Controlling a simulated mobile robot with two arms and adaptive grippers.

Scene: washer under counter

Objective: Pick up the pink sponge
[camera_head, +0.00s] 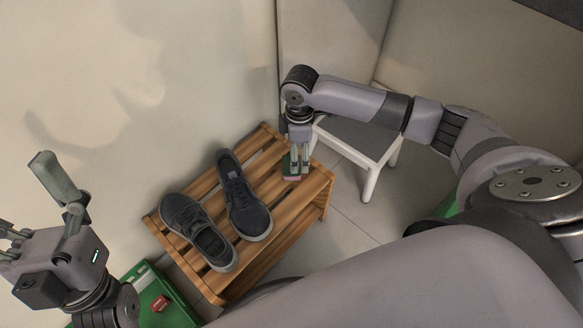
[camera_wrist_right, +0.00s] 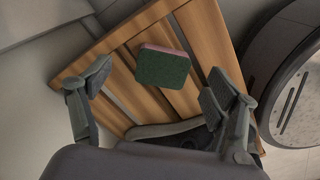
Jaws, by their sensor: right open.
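The sponge (camera_wrist_right: 163,68) has a green top and a pink edge. It lies flat on the slatted wooden bench and also shows in the head view (camera_head: 293,177), partly hidden by my gripper. My right gripper (camera_head: 299,165) points down over it at the bench's right end. In the right wrist view, the open fingers (camera_wrist_right: 157,88) stand to either side of the sponge, with gaps between them and it. Its jaws are empty. My left gripper (camera_head: 32,200) is at the left edge of the head view, its fingers spread, away from the bench and empty.
The wooden bench (camera_head: 318,190) stands near the wall. A pair of dark shoes (camera_head: 241,195) sits on it, left of the sponge. A white-framed stool (camera_head: 372,180) stands right behind the bench. A green box (camera_head: 135,275) with a red item is at lower left.

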